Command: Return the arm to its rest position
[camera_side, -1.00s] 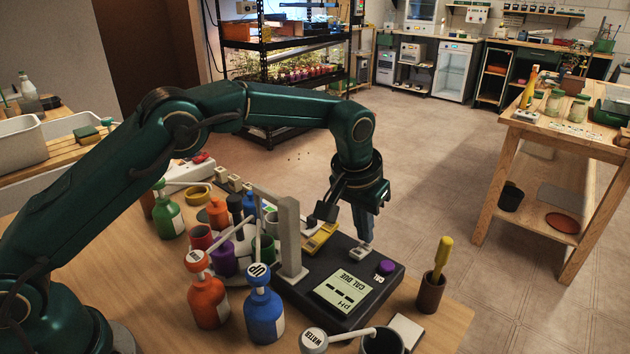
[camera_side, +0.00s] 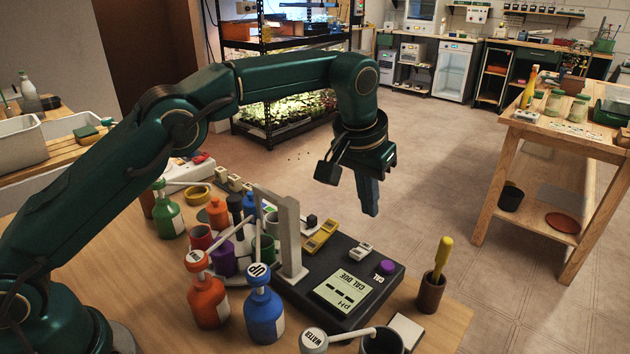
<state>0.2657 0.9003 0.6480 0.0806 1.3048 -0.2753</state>
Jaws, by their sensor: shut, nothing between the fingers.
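My gripper (camera_side: 371,208) points down in the air above the right part of the pH meter (camera_side: 345,292). Its fingers are together with nothing between them. The meter is a dark box with a display reading "CAL DUE", a purple button (camera_side: 387,267) and a small whitish block (camera_side: 361,251) on top. My fingertips are clear of the block and of the meter. My arm reaches over the bench from the left.
A white post (camera_side: 290,240) stands at the meter's left side. Orange (camera_side: 207,300) and blue (camera_side: 263,315) bottles, a green bottle (camera_side: 168,216) and several small pots crowd the bench left of it. A brown cup (camera_side: 431,294) with a yellow-handled tool stands at the right.

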